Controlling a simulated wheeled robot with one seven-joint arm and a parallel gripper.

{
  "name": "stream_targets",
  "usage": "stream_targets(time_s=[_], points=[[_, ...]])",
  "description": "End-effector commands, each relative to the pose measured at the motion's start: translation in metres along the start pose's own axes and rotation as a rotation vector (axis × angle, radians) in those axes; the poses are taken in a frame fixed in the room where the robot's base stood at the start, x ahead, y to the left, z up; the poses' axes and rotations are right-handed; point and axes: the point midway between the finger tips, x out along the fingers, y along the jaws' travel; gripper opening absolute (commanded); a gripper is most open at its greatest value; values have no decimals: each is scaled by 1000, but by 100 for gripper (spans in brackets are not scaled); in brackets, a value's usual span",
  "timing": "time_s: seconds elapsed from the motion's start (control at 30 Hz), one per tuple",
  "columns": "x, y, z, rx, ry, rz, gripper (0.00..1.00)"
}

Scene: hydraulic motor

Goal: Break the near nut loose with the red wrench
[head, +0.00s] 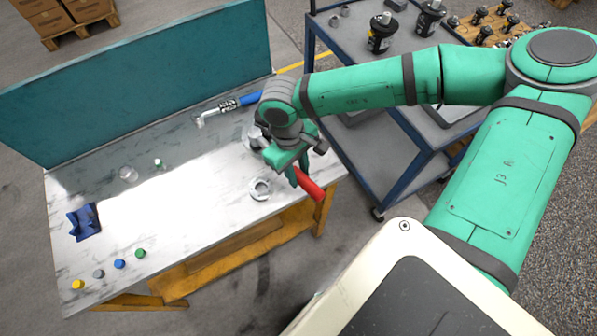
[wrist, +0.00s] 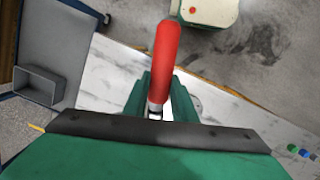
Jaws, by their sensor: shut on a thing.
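The red wrench (head: 308,184) has its red handle sticking out to the lower right of my gripper (head: 298,172), over the table's right end. In the wrist view, the handle (wrist: 165,62) rises from between the green fingers of my gripper (wrist: 157,98), which is shut on it. The wrench's head is hidden by the gripper. A grey ring-shaped metal fitting (head: 260,189) lies on the table just left of my gripper. Another grey metal part (head: 249,138) shows behind the gripper, partly covered by it. I cannot tell the near nut apart from these fittings.
The marble-topped table (head: 180,230) has a teal back panel (head: 140,75). A blue block (head: 84,222) and several coloured caps sit at the left. A blue cart (head: 385,165) stands close on the right.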

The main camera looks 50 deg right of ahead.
Motion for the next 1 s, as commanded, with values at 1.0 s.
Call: stream_targets(time_s=[1.0], points=[[4, 2, 2, -63, -10, 5, 0]])
